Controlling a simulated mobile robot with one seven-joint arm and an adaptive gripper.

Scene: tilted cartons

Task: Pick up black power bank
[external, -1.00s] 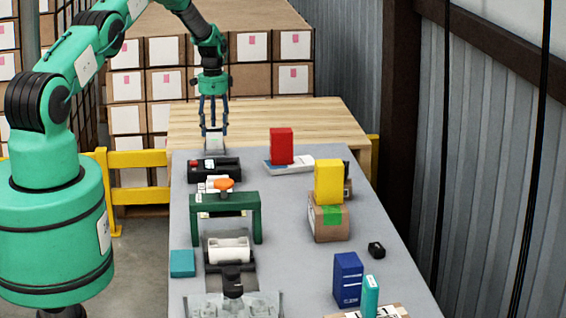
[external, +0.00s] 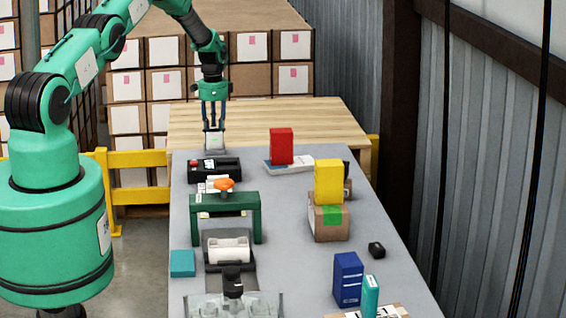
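My gripper (external: 214,132) points down at the far left of the grey table, its fingers apart. A pale, upright block-like thing (external: 215,141) shows between or just behind the fingertips; I cannot tell whether they touch it. No thing is clearly marked as the black power bank. A flat black case (external: 228,168) with a red part lies just in front of my gripper. A dark thing (external: 347,169) is partly hidden behind the yellow box (external: 328,181).
A red box (external: 281,146) stands on a white tray right of my gripper. A green bridge-like stand (external: 225,199) with an orange thing is nearer. The yellow box rests on a tilted carton (external: 328,222). Blue and teal boxes stand at the front right. The table's middle is clear.

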